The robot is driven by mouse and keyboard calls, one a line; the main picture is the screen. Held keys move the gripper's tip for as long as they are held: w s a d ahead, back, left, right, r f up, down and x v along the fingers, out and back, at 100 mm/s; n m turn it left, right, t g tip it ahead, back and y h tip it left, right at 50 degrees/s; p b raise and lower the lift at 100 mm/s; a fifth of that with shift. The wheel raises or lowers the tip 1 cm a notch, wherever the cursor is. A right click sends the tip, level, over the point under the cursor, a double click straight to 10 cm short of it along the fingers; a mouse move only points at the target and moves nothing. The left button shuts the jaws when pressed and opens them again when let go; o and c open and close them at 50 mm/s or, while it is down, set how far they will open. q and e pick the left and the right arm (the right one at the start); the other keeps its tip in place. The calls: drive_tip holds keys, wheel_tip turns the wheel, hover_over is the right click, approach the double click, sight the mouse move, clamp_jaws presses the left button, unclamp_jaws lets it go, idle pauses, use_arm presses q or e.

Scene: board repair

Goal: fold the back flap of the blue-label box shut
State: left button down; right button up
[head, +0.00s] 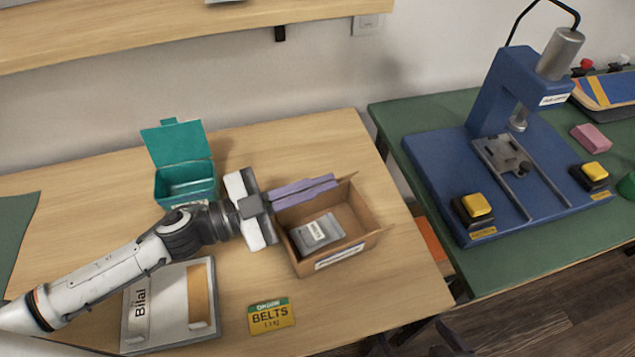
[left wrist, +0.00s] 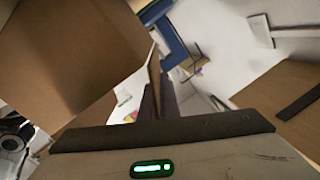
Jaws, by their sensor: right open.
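The open cardboard box (head: 368,243) stands on the wooden table, with a label (head: 340,256) on its front wall; I cannot make out the label's colour well. A dark grey unit with a pale label (head: 318,233) lies inside. The box's right flap (head: 370,195) stands open. My left gripper (head: 322,186) reaches in from the left, its lavender fingers close together along the box's back edge, hiding much of the back flap. In the left wrist view the fingers (left wrist: 160,98) look shut, with a thin cardboard edge (left wrist: 153,70) just beyond; I see no clear grip on it. My right gripper is out of view.
A teal open-lidded bin (head: 185,182) stands behind my left arm. A tray marked Bilal (head: 170,340) and a yellow-green BELTS card (head: 271,316) lie in front. A blue press (head: 450,160) stands on the green table at right. Table is clear between card and box.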

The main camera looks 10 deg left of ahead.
idle(0.3)
use_arm(q)
drive_tip(key=shift+s+d+f+m, duration=0.2)
drive_tip(key=shift+s+m, duration=0.15)
drive_tip(key=shift+m, duration=0.55)
drive_tip(key=m, duration=0.2)
drive_tip(key=f+m, duration=0.1)
drive_tip(key=shift+s+d, duration=0.25)
drive_tip(key=shift+s, duration=0.15)
drive_tip(key=shift+s+d+f+m+b, duration=0.1)
drive_tip(key=shift+s+f+m+b, duration=0.15)
drive_tip(key=shift+m, duration=0.3)
drive_tip(key=shift+d+f+m+b, duration=0.1)
drive_tip(key=shift+m+b, duration=0.2)
drive_tip(key=shift+m, duration=0.25)
drive_tip(key=c, duration=2)
unclamp_jaws()
drive_tip(key=shift+f, duration=0.1)
drive_tip(key=shift+s+f, duration=0.1)
